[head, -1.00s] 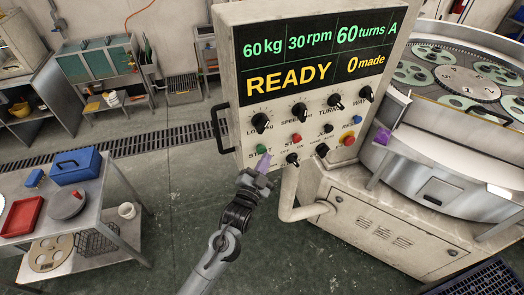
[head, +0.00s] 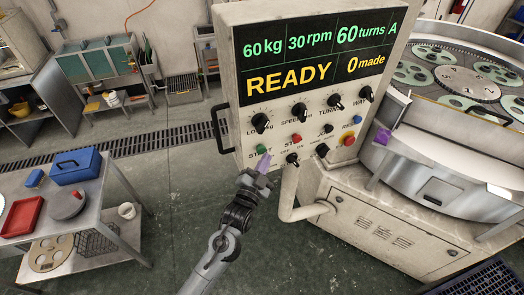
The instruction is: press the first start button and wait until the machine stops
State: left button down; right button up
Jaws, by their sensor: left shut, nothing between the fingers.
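The control panel (head: 224,60) stands upright in the middle of the head view. Its display (head: 315,55) reads 60 kg, 30 rpm, 60 turns, A, READY and 0 made. The green start button (head: 261,149) is at the panel's lower left, above the purple fingertips of my left gripper (head: 264,164). The gripper is shut and empty, close to the button; I cannot tell whether it touches. The lapping machine's round plate (head: 467,84) with green carriers is at the right. My right gripper is not in view.
A red button (head: 296,139), a blue button (head: 357,120) and a red mushroom button (head: 348,140) sit right of start, with black knobs around. A bent pipe (head: 290,195) runs below the panel. A metal table (head: 103,205) with a blue toolbox (head: 76,167) stands left.

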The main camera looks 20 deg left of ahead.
pick_arm(q)
jog(key=shift+w+a, duration=0.15)
dwell(0.7)
jog(key=shift+w+a, duration=0.15)
jog(key=shift+a, duration=0.05)
